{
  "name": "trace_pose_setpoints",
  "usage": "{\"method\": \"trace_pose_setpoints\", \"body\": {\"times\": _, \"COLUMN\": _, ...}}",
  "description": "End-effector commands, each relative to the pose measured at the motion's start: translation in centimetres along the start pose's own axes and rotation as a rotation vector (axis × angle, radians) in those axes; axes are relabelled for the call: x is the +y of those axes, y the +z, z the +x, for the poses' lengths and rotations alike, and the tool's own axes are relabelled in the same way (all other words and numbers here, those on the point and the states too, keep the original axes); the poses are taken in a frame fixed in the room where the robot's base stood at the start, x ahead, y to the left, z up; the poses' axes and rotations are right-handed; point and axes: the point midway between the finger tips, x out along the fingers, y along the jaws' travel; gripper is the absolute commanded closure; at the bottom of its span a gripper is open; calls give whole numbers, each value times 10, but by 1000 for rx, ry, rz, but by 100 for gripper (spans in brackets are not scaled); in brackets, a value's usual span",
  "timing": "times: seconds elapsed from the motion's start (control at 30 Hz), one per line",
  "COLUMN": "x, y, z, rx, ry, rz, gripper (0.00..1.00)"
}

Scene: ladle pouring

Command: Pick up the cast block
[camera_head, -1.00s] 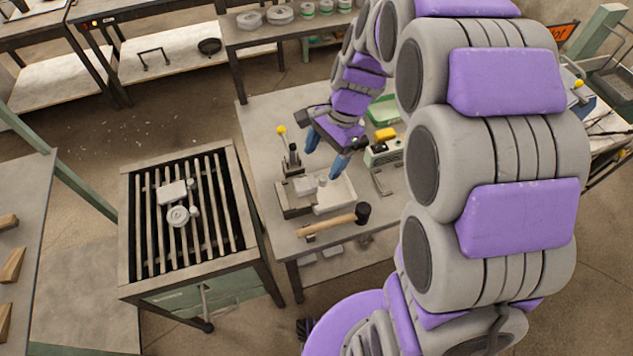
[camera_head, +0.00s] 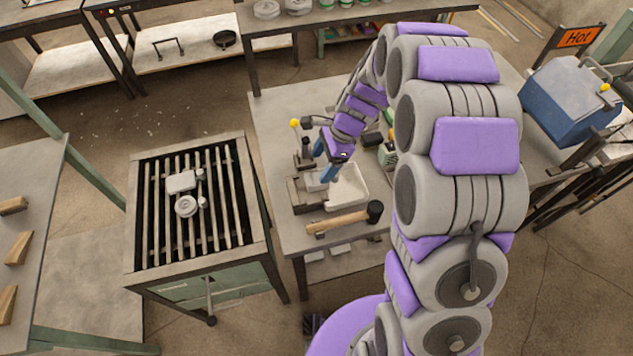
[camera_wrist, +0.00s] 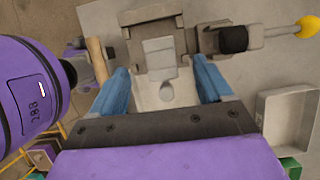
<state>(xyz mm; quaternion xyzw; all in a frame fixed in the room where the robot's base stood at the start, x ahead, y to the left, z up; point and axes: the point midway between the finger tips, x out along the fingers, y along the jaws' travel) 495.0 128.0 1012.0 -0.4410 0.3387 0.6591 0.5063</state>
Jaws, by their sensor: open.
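The cast block (camera_wrist: 159,58) is a pale grey piece with a rounded stub (camera_wrist: 166,93) at its near end. It sits in a dark metal vise or mould fixture (camera_wrist: 126,60); it also shows in the head view (camera_head: 313,183), partly hidden. My gripper (camera_wrist: 160,82) is open, with its blue fingers on either side of the stub. A gap shows between the fingers and the block. In the head view my gripper (camera_head: 323,162) is over the fixture, pointing down. I cannot tell the height of the fingertips exactly.
A wooden-handled mallet (camera_head: 340,221) lies at the table's front edge. A white tray (camera_head: 356,196) sits right of the fixture. A yellow-knobbed lever (camera_head: 295,124) stands behind it. Several pale castings lie on the slatted grate table (camera_head: 146,252) to the left.

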Motion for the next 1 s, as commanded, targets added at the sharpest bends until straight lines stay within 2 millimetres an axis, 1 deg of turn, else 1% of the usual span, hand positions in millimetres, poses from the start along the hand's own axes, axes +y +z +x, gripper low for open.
{"method": "trace_pose_setpoints", "body": {"times": 0.03, "x": 0, "y": 0, "z": 10, "rx": -2, "ry": 3, "rz": -1, "gripper": 21}}
{"method": "trace_pose_setpoints", "body": {"times": 0.1, "x": 1, "y": 0, "z": 17, "rx": -2, "ry": 3, "rz": -1, "gripper": 21}}
{"method": "trace_pose_setpoints", "body": {"times": 0.37, "x": 0, "y": 1, "z": 30, "rx": -1, "ry": 2, "rz": -2, "gripper": 21}}
{"method": "trace_pose_setpoints", "body": {"times": 0.47, "x": 0, "y": 2, "z": 41, "rx": -1, "ry": 2, "rz": -1, "gripper": 21}}
{"method": "trace_pose_setpoints", "body": {"times": 0.6, "x": 1, "y": 5, "z": 63, "rx": -2, "ry": 6, "rz": -1, "gripper": 21}}
{"method": "trace_pose_setpoints", "body": {"times": 0.7, "x": 1, "y": 5, "z": 75, "rx": -2, "ry": 7, "rz": 0, "gripper": 21}}
{"method": "trace_pose_setpoints", "body": {"times": 0.8, "x": 1, "y": 5, "z": 78, "rx": -1, "ry": 4, "rz": 0, "gripper": 21}}
{"method": "trace_pose_setpoints", "body": {"times": 0.97, "x": 0, "y": 5, "z": 77, "rx": -1, "ry": 3, "rz": 0, "gripper": 21}}
{"method": "trace_pose_setpoints", "body": {"times": 1.0, "x": 0, "y": 5, "z": 76, "rx": -1, "ry": 3, "rz": 0, "gripper": 25}}
